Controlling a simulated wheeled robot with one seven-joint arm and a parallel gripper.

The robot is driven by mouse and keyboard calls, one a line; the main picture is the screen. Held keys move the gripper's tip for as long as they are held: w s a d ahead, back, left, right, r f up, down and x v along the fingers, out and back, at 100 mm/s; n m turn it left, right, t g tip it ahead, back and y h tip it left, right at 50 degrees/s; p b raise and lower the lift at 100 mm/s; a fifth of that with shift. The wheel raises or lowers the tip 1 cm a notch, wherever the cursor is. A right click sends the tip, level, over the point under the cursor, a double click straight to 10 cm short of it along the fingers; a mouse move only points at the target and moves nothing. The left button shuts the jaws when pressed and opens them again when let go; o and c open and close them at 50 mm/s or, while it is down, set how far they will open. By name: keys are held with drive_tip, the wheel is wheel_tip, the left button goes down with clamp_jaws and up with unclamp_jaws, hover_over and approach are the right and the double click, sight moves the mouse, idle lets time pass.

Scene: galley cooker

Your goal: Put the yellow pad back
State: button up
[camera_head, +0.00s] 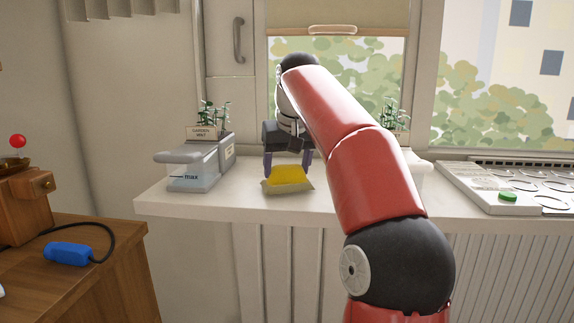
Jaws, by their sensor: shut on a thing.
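My red arm comes in from the lower right and hides part of the sill and the window behind.
Another plant (394,115) is partly behind my arm. A panel with a green button (508,197) lies right. A wooden table (90,285) holds a blue object (70,253).

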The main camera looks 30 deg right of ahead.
sight(290, 186)
drive_tip(key=shift+f+b, duration=0.35)
drive_tip(key=shift+f, duration=0.15)
drive_tip(key=o, duration=0.9)
drive_tip(key=shift+r, duration=0.1)
drive_tip(key=shift+o, duration=0.2)
drive_tip(key=shift+r, duration=0.1)
drive_tip(key=d+v, duration=0.1)
drive_tip(key=v, duration=0.7)
drive_tip(key=shift+n+h, duration=0.3)
drive_tip(key=shift+n, duration=0.3)
drive_tip(key=a+f, duration=0.1)
drive_tip(key=a, duration=0.1)
drive_tip(key=s+a+f, duration=0.1)
drive_tip(key=a, duration=0.2)
drive_tip(key=a+f+p, duration=0.1)
drive_tip(key=a, duration=0.2)
drive_tip(key=shift+s+a, duration=0.15)
drive_tip(key=shift+s, duration=0.05)
drive_tip(key=s+a+f, duration=0.3)
drive_tip(key=s+f, duration=0.8)
drive_tip(key=f, duration=0.2)
drive_tip(key=s+a+f+n+t+y, duration=0.1)
drive_tip(key=s+a+f, duration=0.3)
drive_tip(key=s+f, duration=0.7)
wheel_tip(290, 186, down, 3)
drive_tip(key=shift+a+y, duration=0.3)
